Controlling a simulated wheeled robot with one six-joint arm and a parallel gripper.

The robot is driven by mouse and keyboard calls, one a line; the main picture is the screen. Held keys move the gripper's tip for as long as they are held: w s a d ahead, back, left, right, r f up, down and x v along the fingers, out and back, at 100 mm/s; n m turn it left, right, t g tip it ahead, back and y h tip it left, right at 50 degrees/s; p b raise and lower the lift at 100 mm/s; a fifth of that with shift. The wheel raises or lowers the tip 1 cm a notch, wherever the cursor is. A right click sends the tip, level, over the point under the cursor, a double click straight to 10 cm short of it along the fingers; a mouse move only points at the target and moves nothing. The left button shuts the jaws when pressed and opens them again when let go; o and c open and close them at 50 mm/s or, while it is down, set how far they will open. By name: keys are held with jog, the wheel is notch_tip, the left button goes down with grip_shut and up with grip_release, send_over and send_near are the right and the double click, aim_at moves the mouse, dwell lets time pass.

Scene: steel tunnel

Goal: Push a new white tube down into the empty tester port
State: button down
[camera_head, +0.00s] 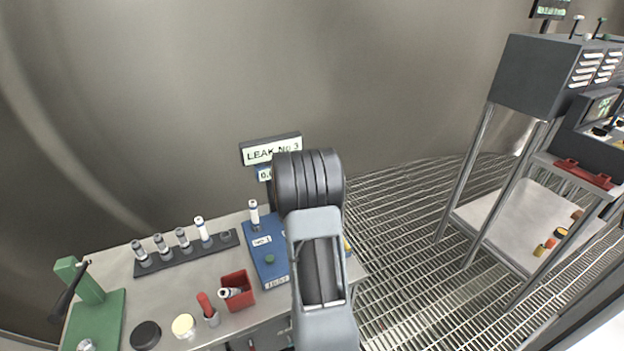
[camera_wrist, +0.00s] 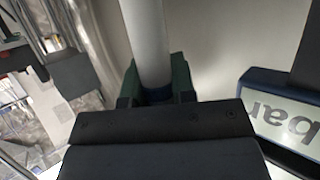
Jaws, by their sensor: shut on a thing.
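In the wrist view my gripper (camera_wrist: 157,88) is shut with its green-padded fingers on a white tube (camera_wrist: 149,38). The tube has a dark blue band between the fingers, and its far end runs out of the top of the picture. In the head view my arm hides the gripper and this tube. The blue tester (camera_head: 263,248) stands on the bench, partly behind my arm. One white tube (camera_head: 254,213) stands upright at its back left. The port under my gripper is hidden, so I cannot tell whether the held tube touches it.
A dark rack (camera_head: 187,254) holds several upright tubes. A red bin (camera_head: 238,284) has tubes lying in it. A LEAK display (camera_head: 270,149) stands behind the tester; a "bar" display (camera_wrist: 287,112) is close right in the wrist view. A green press (camera_head: 93,310) stands at left.

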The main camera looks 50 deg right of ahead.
jog(key=shift+f+b, duration=1.1)
jog(key=shift+f, duration=0.55)
jog(key=c, duration=0.9)
grip_release()
jog(key=shift+o, duration=0.2)
jog(key=v, duration=1.4)
jog(key=shift+p, duration=0.35)
